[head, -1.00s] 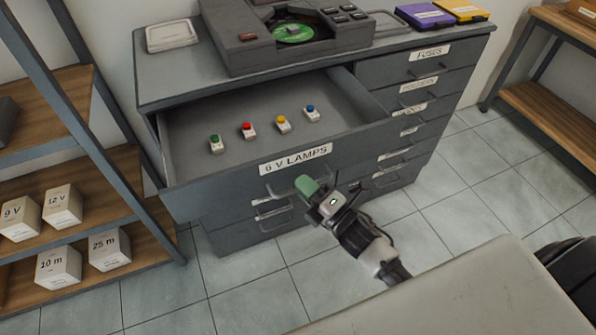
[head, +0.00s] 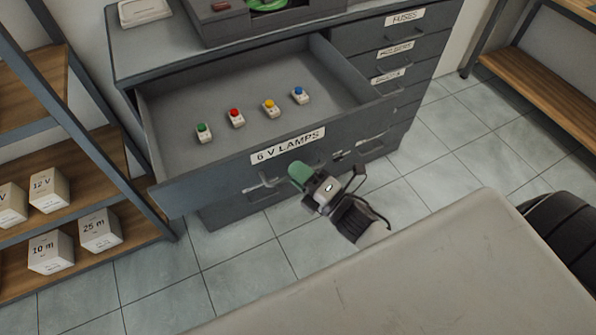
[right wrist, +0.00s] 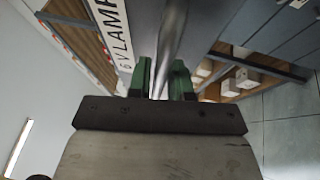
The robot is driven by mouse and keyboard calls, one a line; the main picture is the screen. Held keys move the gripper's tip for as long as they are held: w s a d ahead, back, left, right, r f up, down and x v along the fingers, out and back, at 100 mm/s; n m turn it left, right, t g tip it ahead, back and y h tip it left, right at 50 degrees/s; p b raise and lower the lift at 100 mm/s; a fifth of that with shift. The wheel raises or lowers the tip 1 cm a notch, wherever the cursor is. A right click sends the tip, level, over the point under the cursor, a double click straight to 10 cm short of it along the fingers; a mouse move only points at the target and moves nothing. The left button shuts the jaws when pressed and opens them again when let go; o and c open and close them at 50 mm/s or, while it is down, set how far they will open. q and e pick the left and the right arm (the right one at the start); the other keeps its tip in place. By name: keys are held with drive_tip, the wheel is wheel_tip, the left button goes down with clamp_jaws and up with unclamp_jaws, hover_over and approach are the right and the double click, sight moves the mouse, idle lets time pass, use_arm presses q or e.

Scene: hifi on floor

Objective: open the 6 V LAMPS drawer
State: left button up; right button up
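The 6 V LAMPS drawer (head: 225,165) is pulled well out of the grey cabinet, and its inside shows from above. Its white label (head: 287,146) is on the front, and the label also shows in the right wrist view (right wrist: 117,35). My right gripper (head: 299,175) is at the drawer front just below the label. In the right wrist view its green fingers (right wrist: 161,78) are close on both sides of the metal drawer handle (right wrist: 171,40). The handle's left part (head: 262,182) shows in the head view; the gripper hides its middle. My left gripper is not in view.
Several small lamps, green (head: 203,132), red (head: 235,117), yellow and blue, stand in the drawer. A shelf rack (head: 110,150) with labelled boxes stands close on the left. Tiled floor (head: 240,268) is free in front of the cabinet.

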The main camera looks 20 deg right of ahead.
drive_tip(key=shift+o, duration=1.3)
drive_tip(key=b+v, duration=0.2)
drive_tip(key=v, duration=0.8)
drive_tip(key=shift+s+d, duration=0.2)
drive_tip(key=shift+s, duration=0.2)
